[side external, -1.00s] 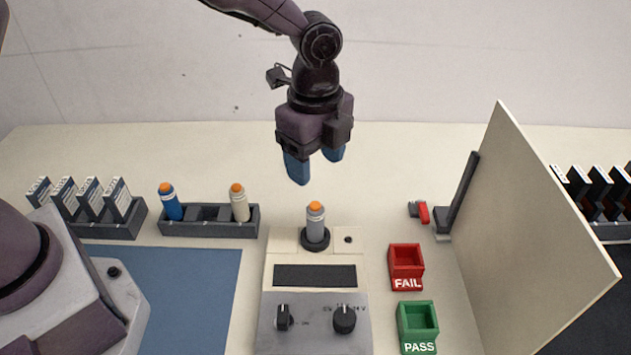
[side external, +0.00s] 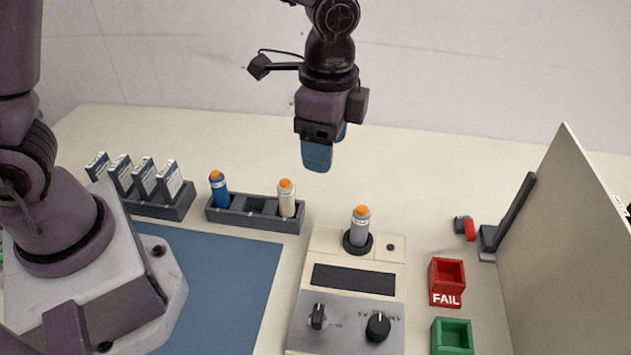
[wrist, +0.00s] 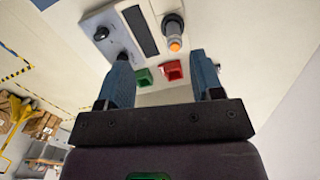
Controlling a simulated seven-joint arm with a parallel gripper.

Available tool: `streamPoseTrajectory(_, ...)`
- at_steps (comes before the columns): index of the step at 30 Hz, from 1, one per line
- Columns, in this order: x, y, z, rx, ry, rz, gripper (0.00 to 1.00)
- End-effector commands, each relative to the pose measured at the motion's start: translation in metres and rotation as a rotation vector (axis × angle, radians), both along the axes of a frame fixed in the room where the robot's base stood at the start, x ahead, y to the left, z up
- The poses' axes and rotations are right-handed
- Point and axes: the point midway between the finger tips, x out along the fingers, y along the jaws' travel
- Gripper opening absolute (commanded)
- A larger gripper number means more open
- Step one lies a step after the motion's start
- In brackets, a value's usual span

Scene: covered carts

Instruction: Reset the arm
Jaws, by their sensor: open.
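My gripper (side external: 323,158) hangs in the air above the table, behind the tester and the bottle rack, with nothing in it. In the wrist view its two blue fingers (wrist: 163,85) stand wide apart with empty space between them. In the side view one finger mostly hides the other. A grey cylinder with an orange top (side external: 359,228) stands upright in the round socket of the tester (side external: 390,280), below and to the right of my gripper and apart from it. It also shows in the wrist view (wrist: 173,30).
A rack (side external: 255,216) holds a blue and a cream cylinder. A card rack (side external: 155,203) stands left. The red FAIL bin (side external: 446,283), green bin (side external: 452,337), a small red-and-black item (side external: 465,228) and an upright panel (side external: 560,230) stand right. A blue mat (side external: 225,280) lies in front.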

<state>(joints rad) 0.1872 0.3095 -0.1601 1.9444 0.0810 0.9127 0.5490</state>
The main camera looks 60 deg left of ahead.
Motion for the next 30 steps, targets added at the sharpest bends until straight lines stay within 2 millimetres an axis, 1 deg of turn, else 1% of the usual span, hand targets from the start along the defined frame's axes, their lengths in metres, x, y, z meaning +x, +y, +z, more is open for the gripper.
streamPoseTrajectory(1,-0.009,0.01,0.012,0.0,-0.022,0.079,0.6)
streamPoseTrajectory(5,-0.034,0.035,0.039,-0.011,-0.084,0.304,0.6)
streamPoseTrajectory(9,-0.07,0.063,0.066,-0.051,-0.168,0.559,0.6)
streamPoseTrajectory(12,-0.096,0.081,0.082,-0.093,-0.234,0.715,0.6)
streamPoseTrajectory(15,-0.119,0.094,0.093,-0.143,-0.3,0.827,0.6)
streamPoseTrajectory(18,-0.136,0.103,0.101,-0.187,-0.362,0.882,0.6)
streamPoseTrajectory(22,-0.147,0.11,0.111,-0.226,-0.431,0.909,0.6)
streamPoseTrajectory(25,-0.149,0.113,0.119,-0.243,-0.469,0.917,0.6)
streamPoseTrajectory(30,-0.15,0.114,0.121,-0.245,-0.478,0.92,0.6)
